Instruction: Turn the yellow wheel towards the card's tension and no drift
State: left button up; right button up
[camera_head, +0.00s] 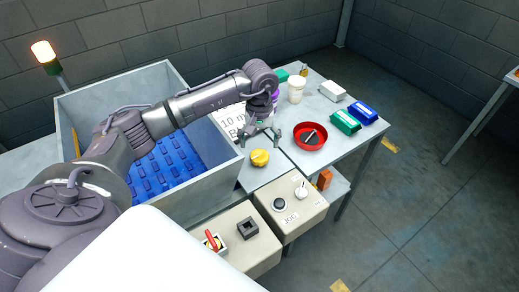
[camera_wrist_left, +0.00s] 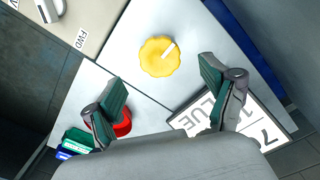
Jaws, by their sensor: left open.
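The yellow wheel (camera_head: 260,157) is a lobed knob on the grey table, just below my left gripper (camera_head: 261,140) in the head view. In the left wrist view the yellow wheel (camera_wrist_left: 156,60) has a white pointer mark towards the upper right. My left gripper (camera_wrist_left: 163,95) is open and empty, its fingers spread wide and apart from the wheel. The white card (camera_head: 231,118) stands or lies behind my gripper, partly hidden by the arm. The card (camera_wrist_left: 247,121) also shows in the wrist view, with "BLUE" and "7" readable; a finger covers part. My right gripper is out of view.
A red bowl (camera_head: 299,136), a white cup (camera_head: 296,83) and green and blue packs (camera_head: 346,122) stand on the table. The large grey bin (camera_head: 203,189) with a blue floor is left. Control boxes (camera_head: 307,210) with a JOG label are in front.

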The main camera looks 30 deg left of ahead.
aim_at(260, 155)
pick_arm(q)
notch_tip(260, 155, down, 4)
jog(key=shift+d+f+p, duration=0.1)
jog(key=shift+p, duration=0.3)
jog(key=shift+f, duration=0.55)
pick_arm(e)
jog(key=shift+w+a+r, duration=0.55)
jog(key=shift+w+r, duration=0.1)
pick_arm(q)
jog(key=shift+c, duration=1)
jog(key=c, duration=0.9)
jog(key=shift+c, duration=0.2)
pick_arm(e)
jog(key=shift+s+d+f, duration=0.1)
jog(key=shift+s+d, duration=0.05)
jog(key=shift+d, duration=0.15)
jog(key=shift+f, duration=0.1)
